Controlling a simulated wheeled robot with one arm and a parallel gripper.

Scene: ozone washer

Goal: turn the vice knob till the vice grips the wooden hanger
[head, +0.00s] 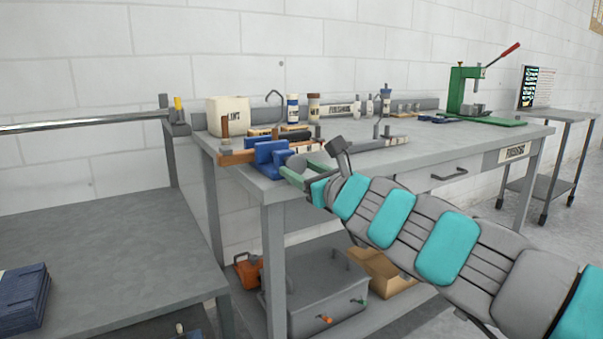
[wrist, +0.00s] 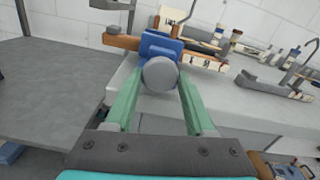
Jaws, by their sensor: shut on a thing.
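The blue vice (head: 266,158) sits at the near left corner of the workbench. Its round grey knob (wrist: 160,74) faces me in the wrist view and shows small in the head view (head: 297,163). My gripper (wrist: 158,80) has its green fingers on either side of the knob, shut on it; it also shows in the head view (head: 299,172). The wooden hanger (wrist: 122,42) is a brown bar running sideways at the vice, and its left end also shows in the head view (head: 238,158). The blue jaws hide its middle, so I cannot tell whether they press on it.
Several bottles (head: 293,108), a cream LINT box (head: 227,116) and a grey hooked stand (head: 377,140) are on the workbench (head: 425,148). A green press (head: 466,92) stands at its far right. A lower grey table (head: 110,235) is at left.

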